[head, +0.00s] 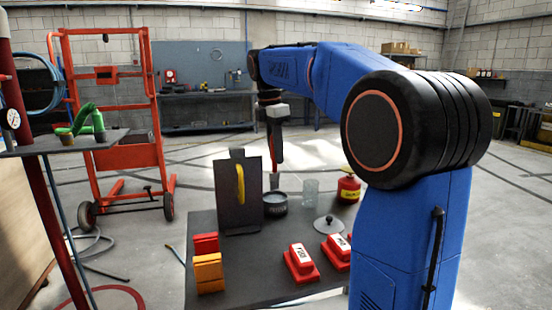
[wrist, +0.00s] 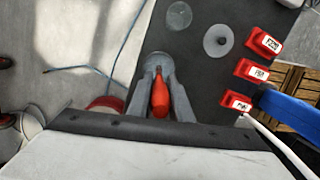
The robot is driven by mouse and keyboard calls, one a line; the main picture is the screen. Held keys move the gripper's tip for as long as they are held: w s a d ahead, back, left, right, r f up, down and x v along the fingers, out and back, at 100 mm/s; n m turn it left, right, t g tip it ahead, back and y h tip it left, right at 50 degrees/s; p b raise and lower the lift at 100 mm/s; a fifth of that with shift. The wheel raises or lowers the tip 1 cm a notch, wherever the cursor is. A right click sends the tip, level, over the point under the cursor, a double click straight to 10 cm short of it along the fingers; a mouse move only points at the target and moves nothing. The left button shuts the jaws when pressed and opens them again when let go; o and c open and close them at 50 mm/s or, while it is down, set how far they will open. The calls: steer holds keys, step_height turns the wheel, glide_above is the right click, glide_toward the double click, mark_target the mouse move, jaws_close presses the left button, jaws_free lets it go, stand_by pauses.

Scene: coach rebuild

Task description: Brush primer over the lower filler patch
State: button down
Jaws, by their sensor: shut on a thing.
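My gripper (wrist: 158,82) is shut on a red tapered handle (wrist: 160,100) in the wrist view. In the head view my gripper (head: 275,148) points down above the far part of the dark table. A small grey piece (head: 274,181) shows below it, just over a dark labelled pot (head: 275,206); I cannot tell whether it enters the pot. A pale round shape (wrist: 155,62) lies ahead of the fingertips in the wrist view, partly hidden.
A dark upright board (head: 240,215) with a long yellow shape stands left of the pot. A clear glass (head: 310,191), a knobbed lid (head: 328,225), a red can (head: 348,187), red labelled blocks (head: 300,262) and orange blocks (head: 208,273) share the table. A red trolley (head: 110,155) stands beyond.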

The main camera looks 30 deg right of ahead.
mark_target(276, 172)
steer(key=shift+r, duration=1.8)
